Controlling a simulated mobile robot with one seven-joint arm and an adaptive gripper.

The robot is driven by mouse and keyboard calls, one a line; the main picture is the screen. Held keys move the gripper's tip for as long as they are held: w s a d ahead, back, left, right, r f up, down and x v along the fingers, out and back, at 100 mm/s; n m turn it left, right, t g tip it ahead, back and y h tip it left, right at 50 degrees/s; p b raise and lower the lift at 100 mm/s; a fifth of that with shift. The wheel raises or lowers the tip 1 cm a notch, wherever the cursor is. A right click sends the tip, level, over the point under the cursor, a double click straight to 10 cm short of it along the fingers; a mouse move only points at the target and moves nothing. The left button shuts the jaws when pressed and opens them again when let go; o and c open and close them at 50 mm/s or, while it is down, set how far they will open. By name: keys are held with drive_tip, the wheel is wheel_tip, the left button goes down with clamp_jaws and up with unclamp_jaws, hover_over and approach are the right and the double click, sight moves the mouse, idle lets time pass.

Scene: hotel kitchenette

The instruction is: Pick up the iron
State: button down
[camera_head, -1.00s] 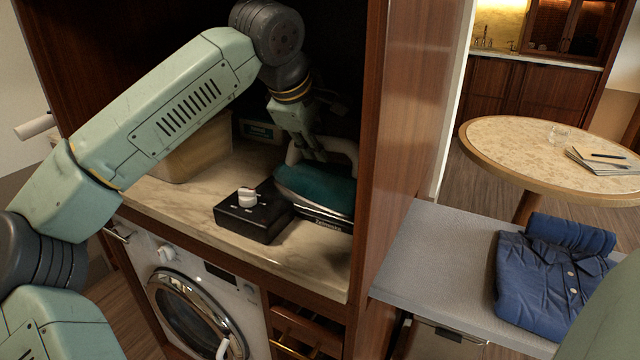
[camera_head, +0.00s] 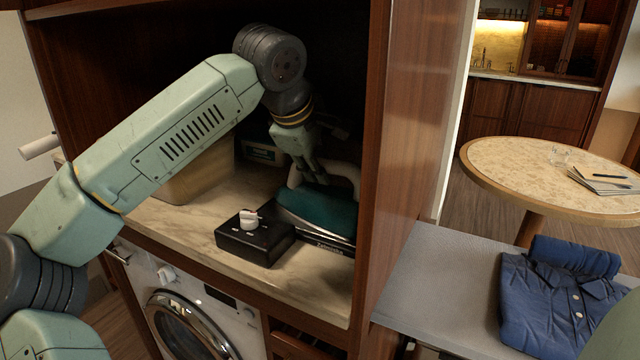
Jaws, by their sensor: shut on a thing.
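The fingertips are partly hidden against the handle in the dark alcove. I cannot tell whether the iron is clear of its support.
The wooden side panel (camera_head: 400,130) stands close to the right of the iron. A tan bin (camera_head: 195,175) is behind my arm. A washing machine (camera_head: 190,310) is under the counter. A grey board (camera_head: 430,285) bears a folded blue shirt (camera_head: 555,300). A round table (camera_head: 510,165) is beyond.

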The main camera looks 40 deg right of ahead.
drive_tip(key=s+a+r+b, duration=0.2)
drive_tip(key=s+a+r, duration=0.1)
drive_tip(key=a, duration=0.3)
drive_tip(key=s+a+r+b, duration=0.2)
drive_tip(key=a+r, duration=0.3)
drive_tip(key=a, duration=0.1)
drive_tip(key=shift+s+a, duration=0.35)
drive_tip(key=shift+s, duration=0.05)
drive_tip(key=shift+r, duration=0.1)
drive_tip(key=c, duration=2)
unclamp_jaws()
drive_tip(key=shift+c, duration=0.2)
clamp_jaws()
